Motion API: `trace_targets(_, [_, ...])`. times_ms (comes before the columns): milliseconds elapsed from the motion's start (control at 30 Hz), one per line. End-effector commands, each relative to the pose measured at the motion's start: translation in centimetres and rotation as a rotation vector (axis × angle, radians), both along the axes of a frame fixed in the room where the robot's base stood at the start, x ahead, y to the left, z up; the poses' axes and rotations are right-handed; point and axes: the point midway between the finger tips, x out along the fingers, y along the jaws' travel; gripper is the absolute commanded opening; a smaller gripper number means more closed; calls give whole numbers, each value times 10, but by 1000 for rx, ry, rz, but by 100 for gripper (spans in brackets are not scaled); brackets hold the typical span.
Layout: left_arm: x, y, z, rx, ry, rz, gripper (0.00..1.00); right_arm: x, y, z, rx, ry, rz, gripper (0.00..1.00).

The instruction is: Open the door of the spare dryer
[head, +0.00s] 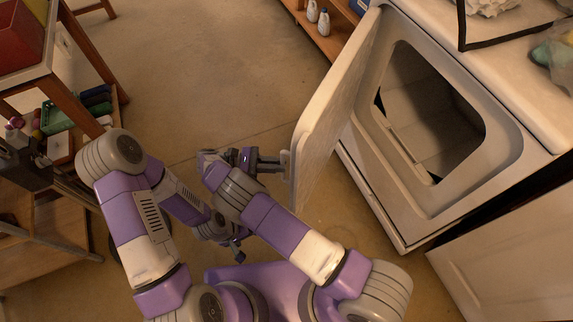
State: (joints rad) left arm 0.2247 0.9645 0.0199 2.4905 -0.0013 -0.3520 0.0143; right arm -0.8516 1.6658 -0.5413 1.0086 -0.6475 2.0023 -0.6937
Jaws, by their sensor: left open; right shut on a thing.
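The white dryer (404,225) stands at the right, tilted in the picture. Its door (335,110) is swung well open, and the dark drum opening (430,110) shows behind it. My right gripper (282,161) is shut on the handle at the door's free edge; the fingers hide part of the handle. My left gripper (238,250) hangs lower, beneath my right forearm and away from the door. It is open and empty, and partly hard to make out.
Another white appliance (510,250) stands at the lower right. A wooden shelf with bottles (324,22) is at the top. A wooden table (28,75) and rack with assorted items stand at the left. The floor (200,75) between is clear.

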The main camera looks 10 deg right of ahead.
Motion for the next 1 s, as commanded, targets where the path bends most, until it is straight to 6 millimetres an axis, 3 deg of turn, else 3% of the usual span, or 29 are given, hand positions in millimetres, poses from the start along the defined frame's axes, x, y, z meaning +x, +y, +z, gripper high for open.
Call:
trace_targets(33, [0, 0, -1, 0, 0, 0, 79, 11, -5, 2, -5, -17, 18, 0])
trace_targets(567, [0, 0, -1, 0, 0, 0, 79, 11, 0, 4, -7, -17, 16, 0])
trace_targets(600, [0, 0, -1, 0, 0, 0, 79, 11, 1, 4, -6, -17, 16, 19])
trace_targets(733, [0, 0, -1, 0, 0, 0, 79, 11, 1, 4, -7, -17, 17, 39])
trace_targets(1000, [0, 0, -2, 0, 0, 0, 79, 10, 3, 2, -7, -15, 19, 40])
